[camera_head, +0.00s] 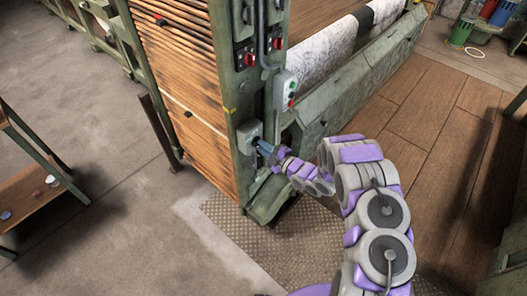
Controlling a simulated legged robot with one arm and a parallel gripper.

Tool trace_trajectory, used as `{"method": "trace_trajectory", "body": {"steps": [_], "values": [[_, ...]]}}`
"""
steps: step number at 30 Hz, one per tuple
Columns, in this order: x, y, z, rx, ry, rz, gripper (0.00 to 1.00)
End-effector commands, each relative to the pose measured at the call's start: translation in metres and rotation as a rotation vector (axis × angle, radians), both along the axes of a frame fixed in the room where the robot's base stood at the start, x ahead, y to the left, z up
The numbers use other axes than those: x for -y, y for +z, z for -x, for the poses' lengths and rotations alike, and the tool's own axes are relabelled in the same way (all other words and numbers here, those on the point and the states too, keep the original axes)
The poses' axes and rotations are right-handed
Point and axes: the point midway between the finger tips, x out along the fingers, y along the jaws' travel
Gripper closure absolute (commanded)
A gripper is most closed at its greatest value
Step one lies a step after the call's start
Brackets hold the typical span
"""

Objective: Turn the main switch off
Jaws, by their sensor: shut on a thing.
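My gripper (267,151) is at the grey switch box (247,133) low on the green post of the machine. It is shut on a small part at the front of this box, most likely the switch handle; the fingers hide that part, so its position cannot be told. Higher on the same post are two red rotary switches (249,59) on dark plates, apart from my gripper. A grey button box (287,90) with green and red buttons hangs to the right of the post, above my gripper.
The slatted wooden side (180,85) of the machine stands left of the post. A green beam (345,88) with a white roll runs to the right. A wooden shelf (35,195) stands at far left. A checkered floor plate (270,245) lies below, clear.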

Motion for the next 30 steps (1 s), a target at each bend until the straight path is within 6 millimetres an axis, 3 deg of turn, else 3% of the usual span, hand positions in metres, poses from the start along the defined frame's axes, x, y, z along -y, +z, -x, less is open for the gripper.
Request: {"method": "trace_trajectory", "body": {"steps": [3, 15, 30], "values": [[-0.0004, -0.0085, 0.0023, 0.081, 0.004, 0.070, 1.00], [-0.0018, -0.0076, 0.0026, 0.317, 0.007, 0.252, 1.00], [-0.0021, -0.0082, 0.0034, 0.411, 0.009, 0.330, 1.00]]}}
